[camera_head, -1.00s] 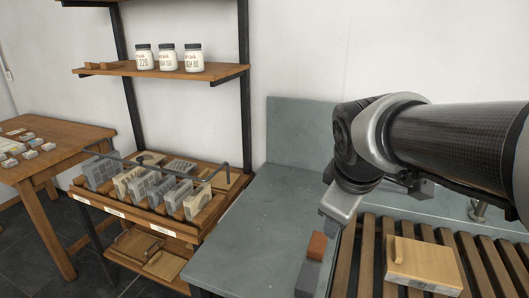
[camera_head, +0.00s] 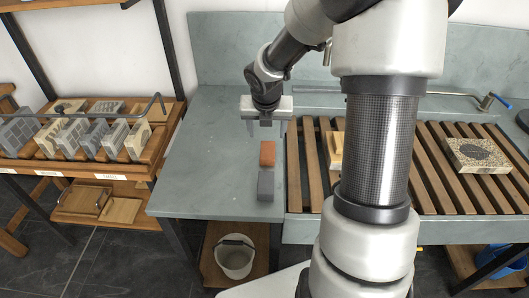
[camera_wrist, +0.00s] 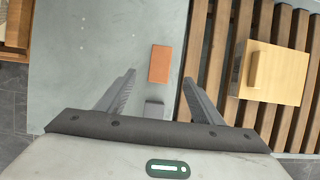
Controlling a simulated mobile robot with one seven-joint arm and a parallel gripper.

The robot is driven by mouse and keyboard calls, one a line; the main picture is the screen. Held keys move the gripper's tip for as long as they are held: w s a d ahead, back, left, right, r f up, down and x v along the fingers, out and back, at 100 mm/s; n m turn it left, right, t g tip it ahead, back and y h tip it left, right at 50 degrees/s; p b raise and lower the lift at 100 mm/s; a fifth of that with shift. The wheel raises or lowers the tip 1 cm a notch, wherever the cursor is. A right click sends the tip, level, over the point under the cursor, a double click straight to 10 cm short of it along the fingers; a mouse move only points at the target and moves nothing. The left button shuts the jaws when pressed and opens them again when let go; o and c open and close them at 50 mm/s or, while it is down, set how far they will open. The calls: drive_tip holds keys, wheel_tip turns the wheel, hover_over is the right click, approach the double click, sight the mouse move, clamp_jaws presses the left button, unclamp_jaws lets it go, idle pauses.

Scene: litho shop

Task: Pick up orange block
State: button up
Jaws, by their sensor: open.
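The orange block (camera_head: 267,153) lies on the grey bench top (camera_head: 205,165), just left of the wooden slats. A dark grey block (camera_head: 265,185) lies right in front of it, toward the bench's near edge. My gripper (camera_head: 266,128) is open and empty, pointing down above and a little behind the orange block in the head view. In the wrist view the orange block (camera_wrist: 160,64) shows ahead of and between my gripper's fingers (camera_wrist: 157,82), apart from both. The grey block (camera_wrist: 154,109) is partly hidden by the gripper body there.
A slatted wooden rack (camera_head: 308,170) fills the bench's right side, with a wooden block (camera_head: 335,150) and a speckled stone slab (camera_head: 477,155) on it. A shelf of stone blocks (camera_head: 85,137) stands at left. A white bucket (camera_head: 235,257) sits below. The bench left of the orange block is clear.

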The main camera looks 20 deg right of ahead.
drive_tip(key=b, duration=0.2)
hover_over(267, 150)
drive_tip(key=s, duration=0.1)
drive_tip(key=f, duration=0.7)
drive_tip(key=shift+s+a+f, duration=0.1)
drive_tip(key=shift+s+a, duration=0.05)
drive_tip(key=shift+a, duration=0.1)
drive_tip(key=b+x, duration=0.1)
drive_tip(key=x, duration=0.4)
drive_tip(key=shift+s+f+b, duration=0.15)
drive_tip(key=shift+f+b, duration=0.05)
drive_tip(key=shift+b, duration=0.15)
drive_tip(key=shift+r, duration=0.1)
drive_tip(key=shift+c, duration=0.2)
drive_tip(key=c, duration=1.3)
